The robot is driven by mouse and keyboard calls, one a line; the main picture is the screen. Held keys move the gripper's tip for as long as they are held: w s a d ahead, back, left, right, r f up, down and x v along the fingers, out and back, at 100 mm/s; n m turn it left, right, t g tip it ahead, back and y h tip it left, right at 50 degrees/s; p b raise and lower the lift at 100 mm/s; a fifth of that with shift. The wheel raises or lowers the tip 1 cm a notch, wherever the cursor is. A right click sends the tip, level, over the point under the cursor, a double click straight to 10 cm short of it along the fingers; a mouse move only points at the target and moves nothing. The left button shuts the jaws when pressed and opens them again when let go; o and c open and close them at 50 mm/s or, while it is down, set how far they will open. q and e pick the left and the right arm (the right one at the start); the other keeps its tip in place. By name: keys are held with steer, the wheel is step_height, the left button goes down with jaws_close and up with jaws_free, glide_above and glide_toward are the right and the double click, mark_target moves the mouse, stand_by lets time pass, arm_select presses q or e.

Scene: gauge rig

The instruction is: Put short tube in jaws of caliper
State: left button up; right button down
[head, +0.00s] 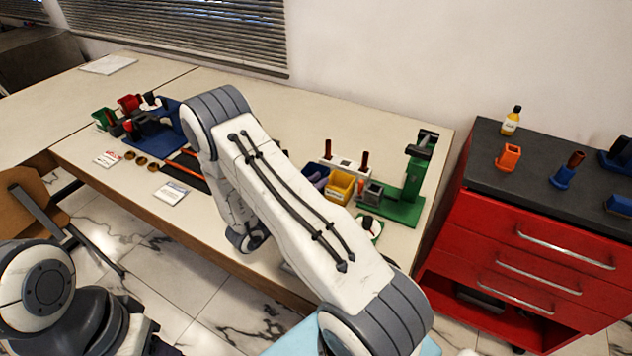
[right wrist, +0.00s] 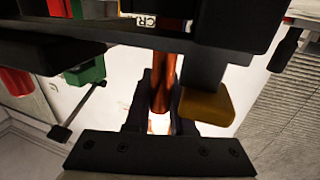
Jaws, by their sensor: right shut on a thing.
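A copper-brown tube (right wrist: 163,80) stands between the dark fingers of my right gripper (right wrist: 160,110) in the right wrist view, and the gripper is shut on it. Right above it, a dark bar with black blocks and a small label crosses the view, with a yellow block (right wrist: 207,105) beside the tube. These look like parts of the caliper; whether the tube touches them I cannot tell. In the head view my right arm hides its own gripper and part of the table. A blue-based fixture (head: 155,137) with black and red parts stands at the table's left. My left gripper is not in view.
A green stand (head: 408,190), a white rack with brown tubes (head: 365,158) and a yellow bin (head: 340,186) stand at the table's right. A red cabinet (head: 530,235) stands right. The back middle table is clear.

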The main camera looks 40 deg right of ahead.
steer(key=c, duration=0.8)
jaws_free()
steer(key=shift+f, duration=0.1)
steer(key=shift+o, duration=0.2)
steer(key=shift+a, duration=0.35)
steer(key=a, duration=0.3)
steer(key=s+a+b, duration=0.1)
steer(key=a, duration=0.7)
steer(key=shift+s+a, duration=0.15)
steer(key=shift+s, duration=0.15)
